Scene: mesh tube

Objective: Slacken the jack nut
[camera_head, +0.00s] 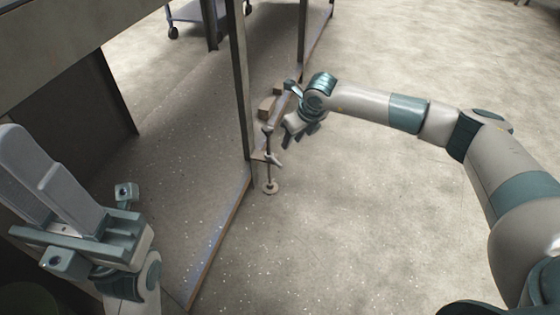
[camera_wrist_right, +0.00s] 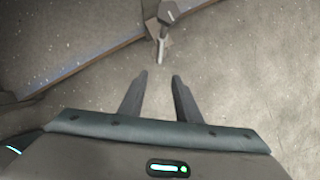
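The jack (camera_head: 268,145) is a thin upright post on a round foot (camera_head: 270,188), beside the corner of the metal frame. A pale winged piece, apparently the jack nut (camera_head: 273,160), sits partway up the post. My right gripper (camera_head: 288,140) is just right of the post, above the nut's height, apart from it. In the right wrist view its two fingers (camera_wrist_right: 160,76) are spread and empty. Beyond them show a dark angular jack part (camera_wrist_right: 167,12) and a pale bar (camera_wrist_right: 162,50). My left gripper (camera_head: 40,175) is at the lower left, far from the jack; its finger gap is unclear.
A tall metal frame post (camera_head: 243,90) stands just left of the jack. A low plate edge (camera_head: 215,250) runs along the floor. Small brown blocks (camera_head: 267,108) lie behind the jack. A wheeled cart (camera_head: 190,14) stands at the back. The floor (camera_head: 380,200) to the right is clear.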

